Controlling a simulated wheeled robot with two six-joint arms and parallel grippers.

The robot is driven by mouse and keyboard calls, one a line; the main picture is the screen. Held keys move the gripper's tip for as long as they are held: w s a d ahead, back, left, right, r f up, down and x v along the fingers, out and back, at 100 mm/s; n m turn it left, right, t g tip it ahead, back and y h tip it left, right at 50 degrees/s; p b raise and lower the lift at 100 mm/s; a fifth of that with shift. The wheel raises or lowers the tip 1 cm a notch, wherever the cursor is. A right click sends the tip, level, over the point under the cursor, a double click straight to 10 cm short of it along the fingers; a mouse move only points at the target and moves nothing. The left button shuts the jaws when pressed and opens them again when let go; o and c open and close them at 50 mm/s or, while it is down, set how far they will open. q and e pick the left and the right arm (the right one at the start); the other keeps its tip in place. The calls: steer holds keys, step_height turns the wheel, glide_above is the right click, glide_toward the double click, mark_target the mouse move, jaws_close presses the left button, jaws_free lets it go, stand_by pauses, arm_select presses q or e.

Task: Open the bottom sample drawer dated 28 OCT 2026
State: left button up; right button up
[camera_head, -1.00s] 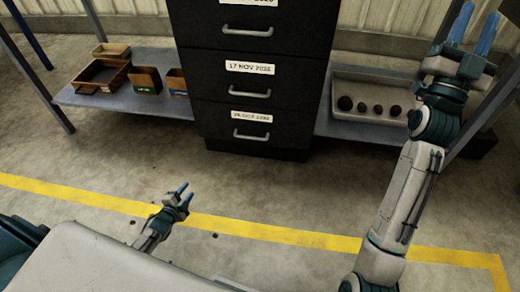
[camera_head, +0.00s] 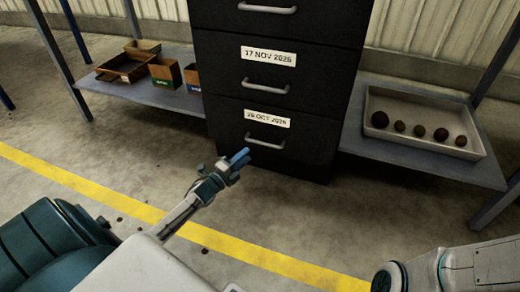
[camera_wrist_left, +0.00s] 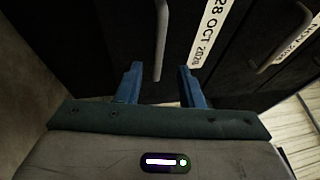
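The bottom drawer (camera_head: 306,152) of the black cabinet carries a white label reading 28 OCT 2026 (camera_head: 267,118). It looks shut, flush with the drawer above. Its grey bar handle (camera_head: 264,142) sits below the label. My left gripper (camera_head: 240,158) is just in front of and left of the handle in the head view. In the left wrist view the blue fingers (camera_wrist_left: 158,86) are apart, with the handle (camera_wrist_left: 161,40) between and just beyond them, and the label (camera_wrist_left: 209,30) to the right. Whether they touch the handle I cannot tell. My right gripper is out of view.
Above is a shut drawer labelled 17 NOV 2026 (camera_head: 325,85). A left shelf (camera_head: 165,97) holds small boxes and a brown tray (camera_head: 128,78). A white tray (camera_head: 400,143) with several potatoes stands on the right shelf.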

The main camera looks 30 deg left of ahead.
arm_select(q)
steer(key=b+x, duration=0.2)
steer(key=x, duration=0.5)
steer(key=shift+w, duration=0.3)
jaws_close()
